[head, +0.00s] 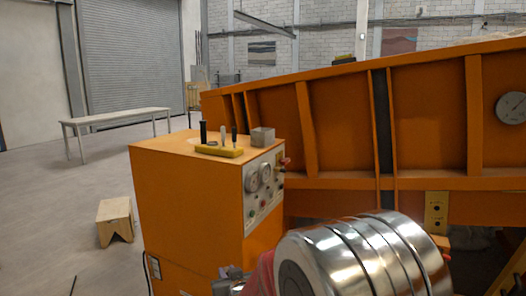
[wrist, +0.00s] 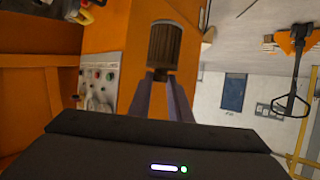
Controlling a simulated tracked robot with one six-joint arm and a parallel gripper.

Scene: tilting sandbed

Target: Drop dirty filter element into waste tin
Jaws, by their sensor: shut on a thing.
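The dirty filter element, a brown ribbed cylinder with a dark end (wrist: 165,44), is in the wrist view. My gripper (wrist: 161,80) is shut on its dark near end, and the element points away from the wrist in front of the orange cabinet. I cannot make out the element in the head view, where my silver arm fills the lower right. A small grey open-looking box (head: 263,137) stands on the cabinet top in the head view. It may be the waste tin, but I cannot tell; its inside is hidden.
The orange cabinet (head: 190,205) carries a yellow holder (head: 219,151) with upright tools and a gauge panel (head: 264,187). The large orange sandbed frame (head: 340,120) blocks the right. A wooden stool (head: 115,221) and bench (head: 115,116) stand left on open floor.

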